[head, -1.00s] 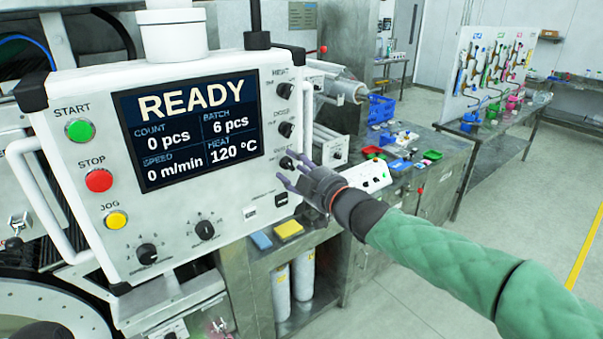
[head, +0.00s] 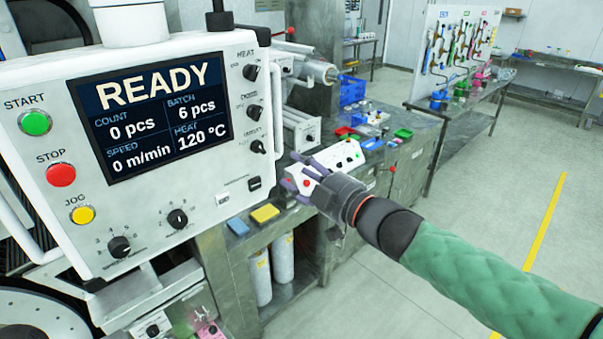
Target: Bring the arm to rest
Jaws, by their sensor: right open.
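My right gripper (head: 293,172) is open and empty, with its purple fingers pointing left. It hangs in front of the workbench, to the right of the control panel (head: 215,60) and apart from it. My right arm in its green sleeve comes in from the lower right. The panel's screen (head: 155,108) reads READY, 0 pcs, batch 6 pcs, 0 m/min and 120 °C. The panel has a green START button (head: 36,123), a red STOP button (head: 61,174), a yellow JOG button (head: 82,214) and several black knobs. My left gripper is not in view.
A white control box (head: 338,158) and coloured trays lie on the metal bench behind the gripper. A yellow sponge (head: 265,213) and a blue one (head: 237,226) lie on a ledge below the panel. A tool board (head: 462,45) stands farther back. The floor at the right is clear.

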